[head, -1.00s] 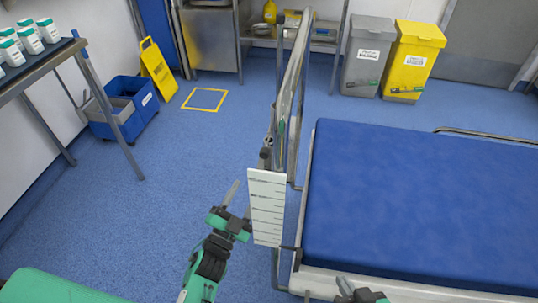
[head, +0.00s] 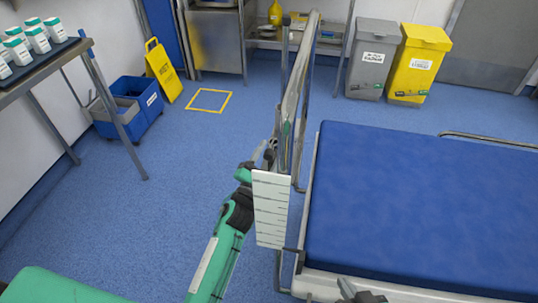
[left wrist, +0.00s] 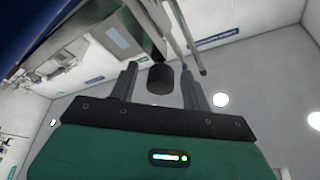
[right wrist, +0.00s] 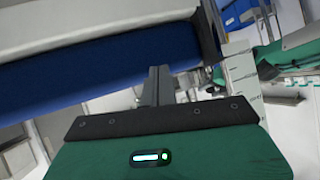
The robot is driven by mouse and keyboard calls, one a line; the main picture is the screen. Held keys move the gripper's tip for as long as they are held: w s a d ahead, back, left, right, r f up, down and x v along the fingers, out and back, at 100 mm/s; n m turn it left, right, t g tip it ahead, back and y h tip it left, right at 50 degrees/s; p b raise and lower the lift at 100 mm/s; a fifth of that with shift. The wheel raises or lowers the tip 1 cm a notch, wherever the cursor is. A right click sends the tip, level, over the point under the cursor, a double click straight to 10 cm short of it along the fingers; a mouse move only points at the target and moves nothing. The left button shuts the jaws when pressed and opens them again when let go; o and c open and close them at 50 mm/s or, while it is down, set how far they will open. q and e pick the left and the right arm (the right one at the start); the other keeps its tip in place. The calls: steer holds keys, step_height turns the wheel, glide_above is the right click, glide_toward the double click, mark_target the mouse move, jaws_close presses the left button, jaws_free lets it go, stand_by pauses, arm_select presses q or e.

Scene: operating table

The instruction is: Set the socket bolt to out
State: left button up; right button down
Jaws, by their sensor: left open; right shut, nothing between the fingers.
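My left gripper (head: 262,157) is at the end of the bed, beside the metal post and just behind the white marked card. In the left wrist view its two fingers (left wrist: 158,85) are apart. A dark round knob (left wrist: 160,78), which looks like the socket bolt's end, shows in the gap between them; I cannot tell whether the fingers touch it. The bolt's in or out position is not clear. My right gripper (head: 360,294) is low at the near edge of the bed. Its fingers (right wrist: 156,85) are together and empty in the right wrist view.
The white marked card (head: 271,208) hangs just right of my left forearm. A tall metal rail (head: 294,90) stands along the bed's end, and the blue mattress (head: 425,205) lies to the right.

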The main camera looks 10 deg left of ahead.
arm_select(q)
jaws_close()
steer(key=shift+s+p, duration=0.45)
steer(key=shift+s, duration=0.9)
steer(key=shift+f, duration=0.1)
arm_select(e)
steer(key=shift+s+d+f+g+h, duration=0.1)
steer(key=shift+d+g+h, duration=0.15)
steer(key=shift+d, duration=0.2)
steer(key=shift+s+d+f+g+h, duration=0.1)
steer(key=shift+d+g+h, duration=0.05)
steer(key=shift+d+g, duration=0.25)
arm_select(q)
steer(key=shift+c, duration=1.6)
jaws_free()
steer(key=o, duration=0.3)
steer(key=shift+s, duration=0.15)
arm_select(e)
steer(key=shift+s+r, duration=0.1)
